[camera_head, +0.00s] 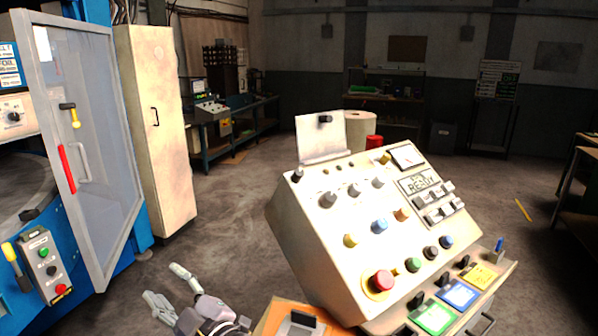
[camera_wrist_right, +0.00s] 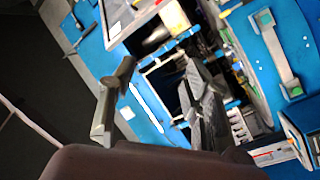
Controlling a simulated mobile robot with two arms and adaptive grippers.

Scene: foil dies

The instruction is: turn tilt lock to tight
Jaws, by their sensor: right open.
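A cream slanted console (camera_head: 300,240) stands right of centre in the head view, with several knobs and buttons on its face. A small dark knob (camera_head: 297,175) sits at its upper left corner, and another (camera_head: 325,119) is on the upright plate behind it. I cannot tell which control is the tilt lock, and no "tight" mark is legible. My right gripper (camera_head: 168,286) is open and empty, left of the console and apart from it. Its spread fingers also show in the wrist view (camera_wrist_right: 155,100), with blue machinery beyond. My left gripper is not in view.
A blue machine with a framed clear door (camera_head: 105,180) stands at the left, next to a cream cabinet (camera_head: 160,130). A red mushroom button (camera_head: 380,281) sits low on the console. An orange tray (camera_head: 272,318) is at the bottom. Floor between cabinet and console is clear.

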